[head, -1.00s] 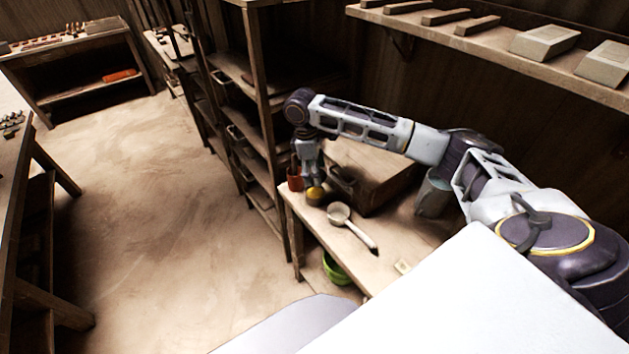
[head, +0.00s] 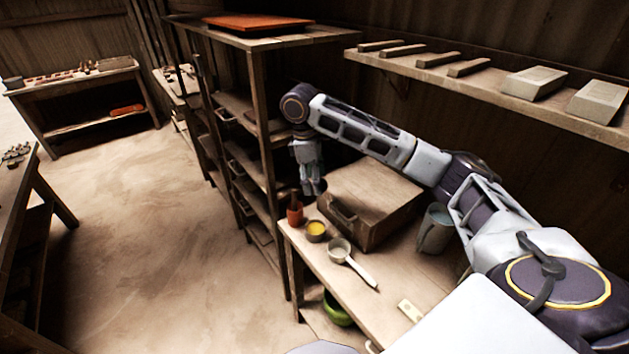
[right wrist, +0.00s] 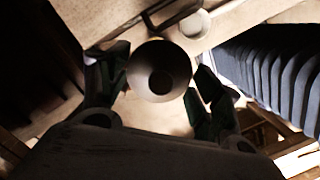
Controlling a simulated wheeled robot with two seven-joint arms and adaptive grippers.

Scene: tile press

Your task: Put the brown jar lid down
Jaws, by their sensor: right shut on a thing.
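My right gripper (head: 313,190) hangs fingers down above the left end of the small bench (head: 390,295), a little above and behind the open jar (head: 316,229), which shows yellow contents. In the right wrist view, the gripper (right wrist: 160,95) is shut on the round brown jar lid (right wrist: 143,77), whose darker centre faces the camera. The lid is held between both fingers, clear of the jar. In the head view I cannot make the lid out against the gripper. My left gripper is not in view.
A red-orange cup (head: 295,213) stands left of the jar, and a pale ladle (head: 350,262) lies to its right. A wooden chest (head: 372,198) and grey pitcher (head: 436,229) stand behind. A shelf rack (head: 262,110) rises close behind the gripper. The bench front right is mostly clear.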

